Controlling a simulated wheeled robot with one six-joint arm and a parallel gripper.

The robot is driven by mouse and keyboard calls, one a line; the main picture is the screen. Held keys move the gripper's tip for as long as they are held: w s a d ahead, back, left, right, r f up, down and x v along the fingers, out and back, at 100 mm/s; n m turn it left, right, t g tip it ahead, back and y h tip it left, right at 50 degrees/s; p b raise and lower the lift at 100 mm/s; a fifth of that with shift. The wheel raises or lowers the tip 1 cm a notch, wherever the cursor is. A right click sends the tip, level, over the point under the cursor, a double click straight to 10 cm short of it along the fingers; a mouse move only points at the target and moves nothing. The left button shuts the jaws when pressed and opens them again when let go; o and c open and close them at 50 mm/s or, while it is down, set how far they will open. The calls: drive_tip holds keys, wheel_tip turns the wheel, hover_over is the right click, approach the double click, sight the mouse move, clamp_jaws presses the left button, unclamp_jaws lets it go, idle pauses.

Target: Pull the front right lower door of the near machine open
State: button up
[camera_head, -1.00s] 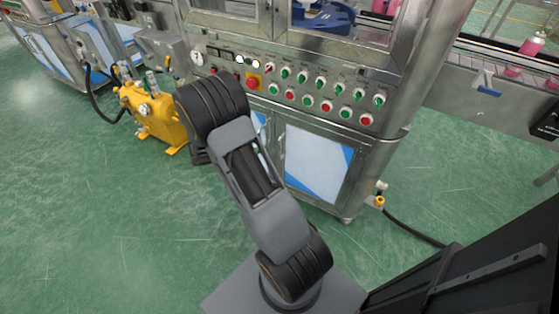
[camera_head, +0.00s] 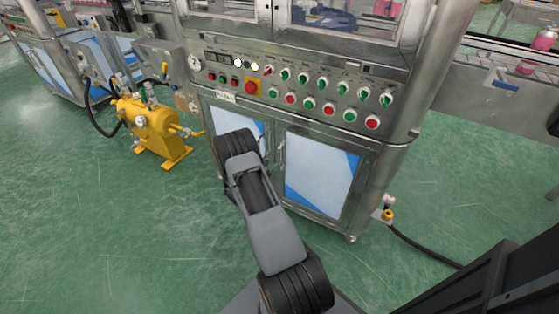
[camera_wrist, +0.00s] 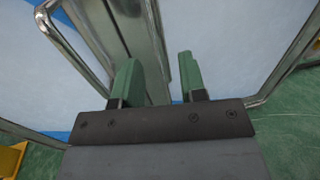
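The near machine's front right lower door (camera_head: 318,175) is a steel-framed panel of pale blue-white with darker blue corners, and it looks shut. Its upright handle (camera_head: 283,152) is near its left edge. My gripper is hidden behind my arm in the camera_head view, low in front of the doors. In the camera_wrist view my gripper (camera_wrist: 160,82) is open, with two green fingers apart. Steel uprights (camera_wrist: 115,35) stand beyond the fingers, between two pale panels; the right panel (camera_wrist: 225,40) is behind the right finger. I cannot tell whether the fingers touch anything.
The left lower door (camera_head: 218,112) is partly covered by my arm. A control panel with buttons and switches (camera_head: 308,95) is above the doors. A yellow pump unit (camera_head: 155,130) stands to the left. A black hose (camera_head: 425,248) lies at the right. Green floor (camera_head: 80,220) is clear at left.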

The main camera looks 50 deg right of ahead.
sight(280, 168)
drive_tip(key=shift+w+d+b, duration=0.15)
drive_tip(key=shift+d+b, duration=0.35)
drive_tip(key=shift+d, duration=2.7)
drive_tip(key=shift+c, duration=0.4)
clamp_jaws()
